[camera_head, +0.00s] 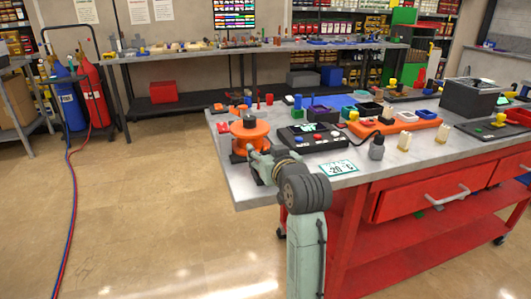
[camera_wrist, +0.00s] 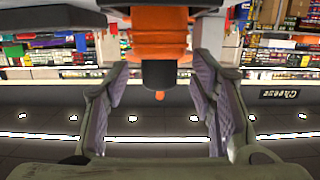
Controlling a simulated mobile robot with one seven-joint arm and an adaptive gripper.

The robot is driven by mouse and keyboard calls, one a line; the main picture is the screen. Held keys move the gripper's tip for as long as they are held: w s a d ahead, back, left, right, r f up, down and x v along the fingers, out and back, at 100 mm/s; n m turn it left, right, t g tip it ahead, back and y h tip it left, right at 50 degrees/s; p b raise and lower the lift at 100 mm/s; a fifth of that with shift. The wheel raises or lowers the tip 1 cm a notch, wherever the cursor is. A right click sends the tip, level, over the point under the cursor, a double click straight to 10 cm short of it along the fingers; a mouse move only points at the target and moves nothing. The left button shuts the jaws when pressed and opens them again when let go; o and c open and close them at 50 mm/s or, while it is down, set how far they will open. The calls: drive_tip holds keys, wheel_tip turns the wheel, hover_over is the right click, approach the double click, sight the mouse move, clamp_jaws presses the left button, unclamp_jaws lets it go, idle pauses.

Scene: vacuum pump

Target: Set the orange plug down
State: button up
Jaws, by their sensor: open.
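An orange pump-like body (camera_head: 250,131) with a round flange and a dark cap (camera_head: 250,121) stands at the table's near left corner. In the wrist view, which looks upside down, the orange body (camera_wrist: 160,38) and dark cap (camera_wrist: 159,73) appear between my fingers. A small orange tip (camera_wrist: 159,96), perhaps the orange plug, shows just past the cap; I cannot tell whether it touches it. My gripper (camera_wrist: 159,98) is open, with clear gaps to both sides. In the head view, my gripper (camera_head: 258,158) is close to the orange body, and its fingertips are hard to make out.
The grey tabletop (camera_head: 228,186) carries a black control box (camera_head: 312,137), an orange tray (camera_head: 397,125), small bottles and a temperature card (camera_head: 338,168). Small orange parts (camera_head: 238,108) lie behind the pump body. Open floor lies to the left.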

drive_tip(key=shift+r, duration=0.3)
drive_tip(key=b+v, duration=0.1)
drive_tip(key=v, duration=1.1)
drive_tip(key=shift+b, duration=0.4)
